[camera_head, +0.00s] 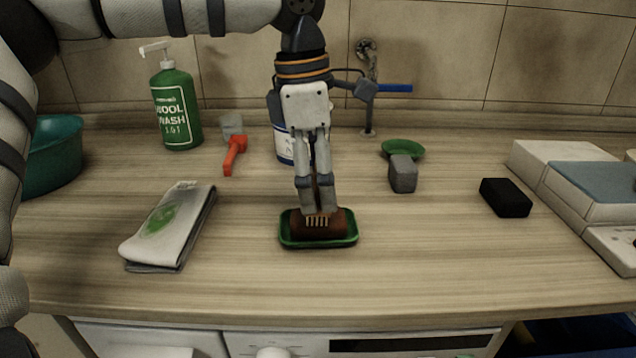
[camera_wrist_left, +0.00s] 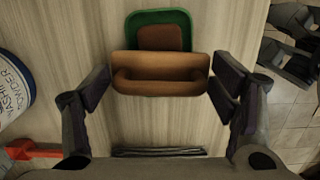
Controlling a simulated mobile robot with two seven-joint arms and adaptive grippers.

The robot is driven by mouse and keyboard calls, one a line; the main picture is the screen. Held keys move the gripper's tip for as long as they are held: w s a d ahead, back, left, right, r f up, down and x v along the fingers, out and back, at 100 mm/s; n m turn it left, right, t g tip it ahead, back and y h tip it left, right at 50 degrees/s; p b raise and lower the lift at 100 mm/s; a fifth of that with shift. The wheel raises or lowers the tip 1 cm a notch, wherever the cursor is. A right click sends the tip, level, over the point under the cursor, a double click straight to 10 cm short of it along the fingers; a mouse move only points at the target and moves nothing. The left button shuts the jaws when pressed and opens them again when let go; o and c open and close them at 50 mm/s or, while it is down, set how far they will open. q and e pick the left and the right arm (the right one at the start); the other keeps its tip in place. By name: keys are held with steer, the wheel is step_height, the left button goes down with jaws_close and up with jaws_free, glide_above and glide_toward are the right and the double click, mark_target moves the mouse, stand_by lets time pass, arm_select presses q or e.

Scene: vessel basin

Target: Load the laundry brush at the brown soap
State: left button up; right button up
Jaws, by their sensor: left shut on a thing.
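My left gripper (camera_head: 317,207) is shut on the brown laundry brush (camera_wrist_left: 160,73), which sits between its fingers. In the head view the brush's pale bristles (camera_head: 318,221) show just below the fingertips, facing down. They are at the brown soap (camera_head: 338,224), and seem to touch it; the exact contact is hard to tell. The soap lies in a green dish (camera_head: 320,243) near the front middle of the counter. In the wrist view the soap (camera_wrist_left: 160,38) and dish (camera_wrist_left: 185,18) show partly behind the brush. My right gripper is not in view.
A folded towel (camera_head: 170,228) lies left of the dish. A grey block (camera_head: 403,174) and black block (camera_head: 506,197) lie right. The counter front is clear.

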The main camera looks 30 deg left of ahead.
arm_select(q)
steer(key=shift+r, duration=2.9)
